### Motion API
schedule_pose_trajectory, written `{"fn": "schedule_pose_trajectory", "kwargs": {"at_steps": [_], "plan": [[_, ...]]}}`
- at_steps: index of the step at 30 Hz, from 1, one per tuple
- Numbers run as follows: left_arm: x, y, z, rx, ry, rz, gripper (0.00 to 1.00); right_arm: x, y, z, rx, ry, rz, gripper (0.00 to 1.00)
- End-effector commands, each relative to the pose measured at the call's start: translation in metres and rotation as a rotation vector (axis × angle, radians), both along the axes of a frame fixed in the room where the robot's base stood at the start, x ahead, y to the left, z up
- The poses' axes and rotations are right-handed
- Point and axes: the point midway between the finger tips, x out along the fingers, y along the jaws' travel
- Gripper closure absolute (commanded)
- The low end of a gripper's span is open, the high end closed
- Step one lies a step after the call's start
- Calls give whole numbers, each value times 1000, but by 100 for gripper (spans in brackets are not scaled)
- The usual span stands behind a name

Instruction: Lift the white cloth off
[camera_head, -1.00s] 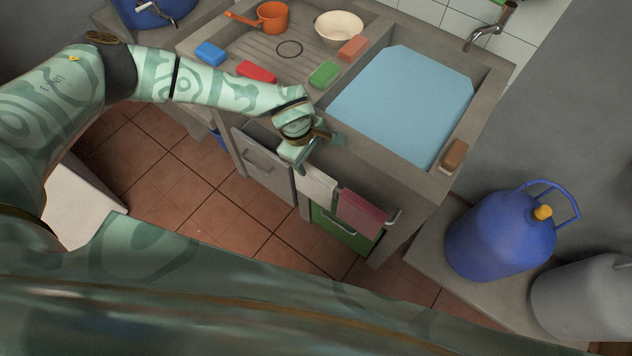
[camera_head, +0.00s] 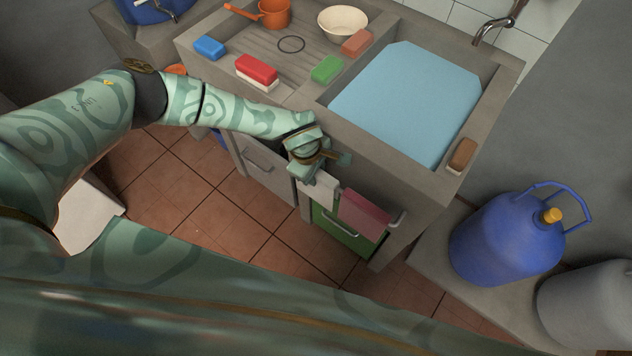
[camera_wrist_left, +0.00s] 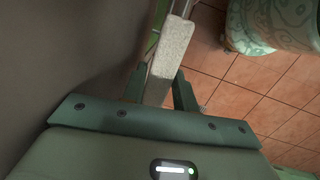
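The white cloth (camera_head: 319,191) hangs at the counter's front, left of a pink cloth (camera_head: 364,212). My left gripper (camera_head: 324,168) is right at its top and hides part of it in the head view. In the left wrist view the white cloth (camera_wrist_left: 173,50) is a pale strip whose near end lies between the two fingers (camera_wrist_left: 160,82). The fingers are apart, with a gap on the right side of the cloth. Whether the left finger touches it I cannot tell. My right gripper is out of view.
The counter has a basin with a light blue surface (camera_head: 410,100). Several coloured blocks, an orange pot (camera_head: 274,13) and a cream bowl (camera_head: 343,22) stand on it. A green panel (camera_head: 345,235) is below the cloths. A blue gas bottle (camera_head: 505,240) stands at right.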

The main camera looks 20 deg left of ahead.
Motion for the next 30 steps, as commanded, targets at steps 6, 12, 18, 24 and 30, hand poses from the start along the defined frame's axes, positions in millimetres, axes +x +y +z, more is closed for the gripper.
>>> {"fn": "schedule_pose_trajectory", "kwargs": {"at_steps": [6, 12, 18, 24, 30], "plan": [[0, 0, 0, 0, 0, 1, 100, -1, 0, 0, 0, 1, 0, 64], [0, 0, 0, 0, 0, 1, 100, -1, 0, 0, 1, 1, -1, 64], [1, 0, 9, -1, -2, 2, 100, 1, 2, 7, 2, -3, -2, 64], [2, 0, 34, -2, -5, 4, 100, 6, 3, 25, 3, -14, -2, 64], [4, -1, 73, -5, -12, 3, 100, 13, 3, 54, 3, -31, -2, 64]]}}
